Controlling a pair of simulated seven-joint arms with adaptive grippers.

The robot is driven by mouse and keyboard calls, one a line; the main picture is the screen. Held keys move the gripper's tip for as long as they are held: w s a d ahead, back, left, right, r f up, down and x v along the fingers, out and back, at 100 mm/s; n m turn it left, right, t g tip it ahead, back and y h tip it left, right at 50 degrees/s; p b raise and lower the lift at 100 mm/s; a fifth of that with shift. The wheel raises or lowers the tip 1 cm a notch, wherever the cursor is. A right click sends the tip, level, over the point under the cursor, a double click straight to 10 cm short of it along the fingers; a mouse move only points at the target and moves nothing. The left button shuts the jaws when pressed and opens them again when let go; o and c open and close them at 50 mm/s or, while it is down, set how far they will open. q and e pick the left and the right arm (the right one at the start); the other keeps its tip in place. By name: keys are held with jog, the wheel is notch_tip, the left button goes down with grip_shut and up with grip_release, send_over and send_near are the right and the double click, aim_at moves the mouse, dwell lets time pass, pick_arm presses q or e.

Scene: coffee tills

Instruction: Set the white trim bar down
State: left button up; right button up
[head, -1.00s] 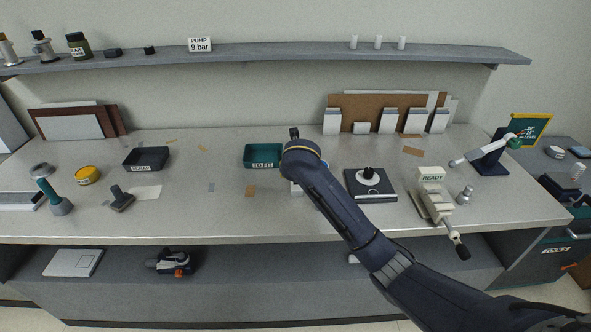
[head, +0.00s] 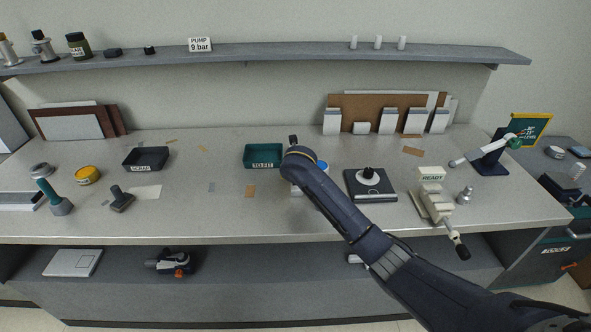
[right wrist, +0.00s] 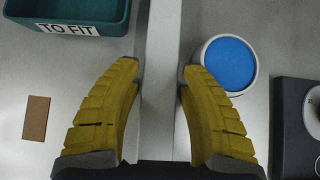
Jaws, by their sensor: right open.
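The white trim bar (right wrist: 160,95) runs up and down the right wrist view as a long pale strip between the fingers. In the head view a small white part (head: 296,190) shows beside my right arm, likely its near end; the rest is hidden. My right gripper (right wrist: 160,75) is open, one yellow finger on each side of the bar. I cannot tell whether either finger touches it. In the head view my right wrist covers the fingers above the bench. My left gripper is not in view.
A green TO FIT tray (head: 263,155) stands left of my wrist, and a blue-topped round tub (right wrist: 229,63) is close to the right finger. A dark scale-like block (head: 371,185) lies further right. The bench front (head: 215,215) left of the arm is clear.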

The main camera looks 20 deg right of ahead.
jog(key=shift+w, duration=0.1)
jog(key=shift+c, duration=0.3)
grip_shut()
dwell(0.4)
notch_tip(320, 180, up, 19)
jog(key=s+a+r, duration=0.3)
jog(key=a+r, duration=0.1)
jog(key=a, duration=0.1)
jog(key=s+a+f+n+y, duration=0.1)
jog(key=s+f, duration=0.2)
jog(key=s, duration=0.4)
jog(key=s+a+f+n+y, duration=0.1)
jog(key=s+f, duration=0.2)
jog(key=s, duration=0.3)
jog(key=s+d+f, duration=0.5)
jog(key=s, duration=0.1)
jog(key=shift+d+f+n, duration=0.15)
jog(key=shift+f+n, duration=0.2)
jog(key=shift+n, duration=0.05)
